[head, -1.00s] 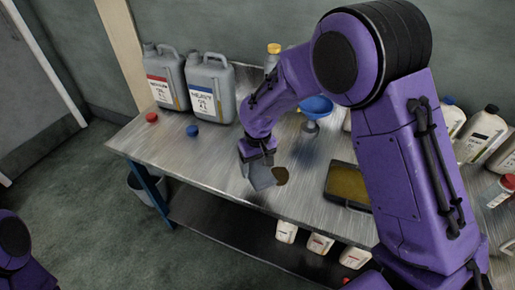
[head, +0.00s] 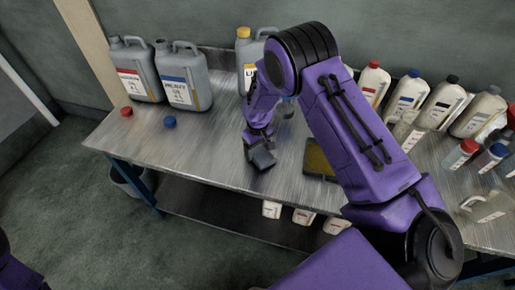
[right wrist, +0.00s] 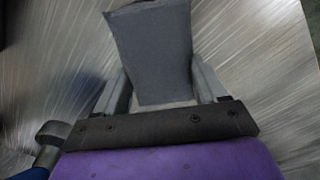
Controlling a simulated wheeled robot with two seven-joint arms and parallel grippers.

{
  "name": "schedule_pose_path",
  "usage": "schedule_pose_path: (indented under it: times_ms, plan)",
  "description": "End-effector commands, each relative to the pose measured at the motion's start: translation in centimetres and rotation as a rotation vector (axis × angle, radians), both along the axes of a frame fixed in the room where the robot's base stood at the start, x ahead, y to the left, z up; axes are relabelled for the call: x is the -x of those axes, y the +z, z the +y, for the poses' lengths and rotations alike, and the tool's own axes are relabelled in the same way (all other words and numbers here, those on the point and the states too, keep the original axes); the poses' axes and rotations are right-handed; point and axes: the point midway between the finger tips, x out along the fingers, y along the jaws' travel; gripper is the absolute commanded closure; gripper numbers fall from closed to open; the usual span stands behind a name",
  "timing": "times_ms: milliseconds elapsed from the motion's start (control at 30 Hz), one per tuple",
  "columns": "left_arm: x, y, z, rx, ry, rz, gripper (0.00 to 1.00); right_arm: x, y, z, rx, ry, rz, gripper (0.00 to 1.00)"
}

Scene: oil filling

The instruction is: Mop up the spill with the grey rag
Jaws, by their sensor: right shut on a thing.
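My right gripper (head: 258,145) is shut on the grey rag (head: 263,160), low over the metal workbench (head: 215,150) near its middle. In the right wrist view the rag (right wrist: 152,50) sits between the two fingers, a flat grey rectangle. Whether it touches the bench is hard to tell. No brown spill shows on the bare bench now; any under the rag or behind my arm is hidden. My left gripper is out of view.
A dark tray with yellow-brown contents (head: 318,160) lies right of the rag, partly behind my arm. Grey jugs (head: 185,80) stand at the back left, with a red cap (head: 126,112) and a blue cap (head: 170,122) before them. Several bottles (head: 445,100) crowd the right side.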

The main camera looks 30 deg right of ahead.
Motion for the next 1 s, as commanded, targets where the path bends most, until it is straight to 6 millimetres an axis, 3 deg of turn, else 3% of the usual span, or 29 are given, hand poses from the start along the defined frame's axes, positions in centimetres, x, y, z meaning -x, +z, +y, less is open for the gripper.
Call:
schedule_pose_path:
  times_ms: [1000]
  plan:
    - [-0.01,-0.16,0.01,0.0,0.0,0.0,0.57,-0.01,-0.61,0.34,0.0,0.002,0.0,0.53]
